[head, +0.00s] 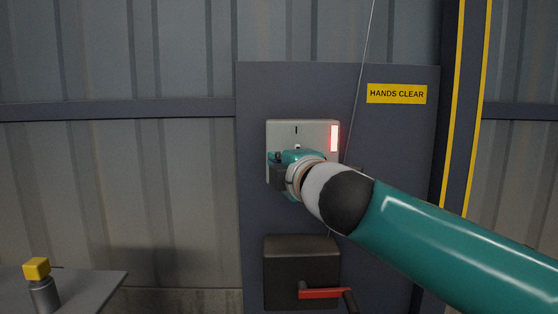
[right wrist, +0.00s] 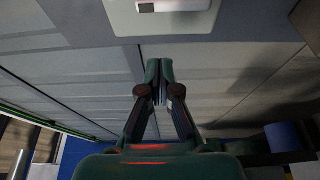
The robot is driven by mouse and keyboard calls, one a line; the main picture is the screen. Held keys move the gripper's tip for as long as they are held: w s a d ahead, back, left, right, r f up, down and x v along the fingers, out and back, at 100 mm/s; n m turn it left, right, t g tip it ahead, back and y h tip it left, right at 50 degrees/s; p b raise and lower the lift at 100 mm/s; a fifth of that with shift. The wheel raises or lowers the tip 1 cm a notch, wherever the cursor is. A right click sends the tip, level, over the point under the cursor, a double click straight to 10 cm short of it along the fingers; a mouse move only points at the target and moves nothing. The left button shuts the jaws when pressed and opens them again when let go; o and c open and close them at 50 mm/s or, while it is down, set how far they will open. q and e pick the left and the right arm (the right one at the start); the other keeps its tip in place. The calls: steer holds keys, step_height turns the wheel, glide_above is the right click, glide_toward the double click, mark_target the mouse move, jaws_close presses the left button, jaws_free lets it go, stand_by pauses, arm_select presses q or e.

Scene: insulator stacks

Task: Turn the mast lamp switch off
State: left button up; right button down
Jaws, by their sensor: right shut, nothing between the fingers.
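The pale switch plate (head: 313,126) is on a dark grey panel, with a short upright mark near its top. A lit red-white lamp strip (head: 334,138) is at the plate's right side. My right gripper (head: 276,157) is in front of the plate's left and lower part and hides the switch there, so I cannot tell its position or whether I touch it. In the right wrist view the fingers (right wrist: 159,64) are together with nothing between them, below the plate's edge (right wrist: 165,25) in the picture. My left gripper is not in view.
A dark box (head: 290,262) with a red handle (head: 325,293) is below the plate. A yellow HANDS CLEAR sign (head: 397,94) is at upper right. A thin cable (head: 363,60) hangs beside the plate. A grey table (head: 95,290) with a yellow-topped cylinder (head: 42,292) is at lower left.

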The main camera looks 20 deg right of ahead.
steer(key=w+d+p, duration=0.2)
steer(key=w+d, duration=0.1)
steer(key=shift+d+f, duration=0.1)
steer(key=shift+d, duration=0.15)
